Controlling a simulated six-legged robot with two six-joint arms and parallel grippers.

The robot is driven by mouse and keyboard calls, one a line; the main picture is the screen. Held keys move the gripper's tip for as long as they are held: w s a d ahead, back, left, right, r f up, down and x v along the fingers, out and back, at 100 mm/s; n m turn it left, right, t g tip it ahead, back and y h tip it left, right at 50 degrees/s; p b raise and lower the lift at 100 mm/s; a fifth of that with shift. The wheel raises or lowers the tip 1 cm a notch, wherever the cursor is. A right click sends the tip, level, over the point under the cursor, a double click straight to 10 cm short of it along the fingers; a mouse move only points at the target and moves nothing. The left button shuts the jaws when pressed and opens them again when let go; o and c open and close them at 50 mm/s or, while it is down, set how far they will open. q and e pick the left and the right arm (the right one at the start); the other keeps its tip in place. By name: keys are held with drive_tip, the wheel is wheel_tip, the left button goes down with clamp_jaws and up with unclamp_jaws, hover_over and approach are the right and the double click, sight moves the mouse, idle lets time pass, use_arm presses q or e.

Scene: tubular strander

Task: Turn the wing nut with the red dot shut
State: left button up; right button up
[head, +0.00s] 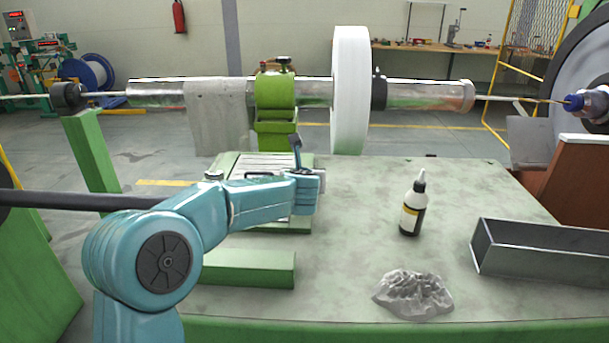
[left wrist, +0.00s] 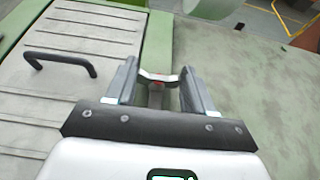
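The wing nut (left wrist: 159,82) shows in the left wrist view as a small grey piece with two spread wings and a red dot at its middle. It lies between the fingers of my left gripper (left wrist: 158,72), with a gap to each finger. The gripper is open. In the head view my left gripper (head: 304,166) is at the right edge of a ribbed grey lid (head: 255,162), and it hides the nut there. The lid also shows in the left wrist view (left wrist: 75,95), with a black handle (left wrist: 60,58). My right gripper is not in view.
On the grey-green table a dropper bottle (head: 412,208), a crumpled grey rag (head: 413,295) and an open metal trough (head: 535,250) stand to the right. A white disc (head: 350,90) and a horizontal tube are behind. The table between lid and bottle is clear.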

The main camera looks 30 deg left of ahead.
use_arm(q)
drive_tip(key=shift+c, duration=0.6)
